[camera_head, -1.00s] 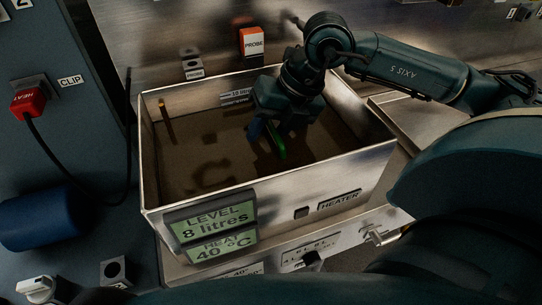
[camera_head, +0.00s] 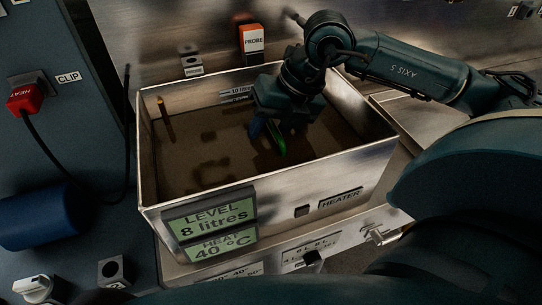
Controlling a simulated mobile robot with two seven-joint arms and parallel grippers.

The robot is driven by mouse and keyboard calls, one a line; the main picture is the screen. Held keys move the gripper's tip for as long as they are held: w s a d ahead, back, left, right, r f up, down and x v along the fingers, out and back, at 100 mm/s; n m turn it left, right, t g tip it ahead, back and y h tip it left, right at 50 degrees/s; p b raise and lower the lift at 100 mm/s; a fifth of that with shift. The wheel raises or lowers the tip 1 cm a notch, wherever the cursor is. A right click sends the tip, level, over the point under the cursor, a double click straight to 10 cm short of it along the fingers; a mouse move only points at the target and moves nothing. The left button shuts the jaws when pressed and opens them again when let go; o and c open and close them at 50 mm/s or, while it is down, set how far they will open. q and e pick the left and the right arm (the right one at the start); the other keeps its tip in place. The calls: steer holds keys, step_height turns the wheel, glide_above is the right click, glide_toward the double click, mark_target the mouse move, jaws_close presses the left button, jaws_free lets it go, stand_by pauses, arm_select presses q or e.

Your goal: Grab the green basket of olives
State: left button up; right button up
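My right gripper (camera_head: 270,134) reaches down into a metal tank (camera_head: 270,180) of brownish liquid, near its back right part. Its fingers are dark and partly hidden by my own wrist. No whole basket and no olives can be made out. My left gripper is not in view.
The tank's front panel (camera_head: 208,222) reads level 8 litres and heat 40 °C. A red plug (camera_head: 22,98) with a black cable and a blue cylinder (camera_head: 38,217) are at left. The tank's walls surround my gripper.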

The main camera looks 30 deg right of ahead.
steer(key=shift+c, duration=0.2)
jaws_close()
stand_by(1.1)
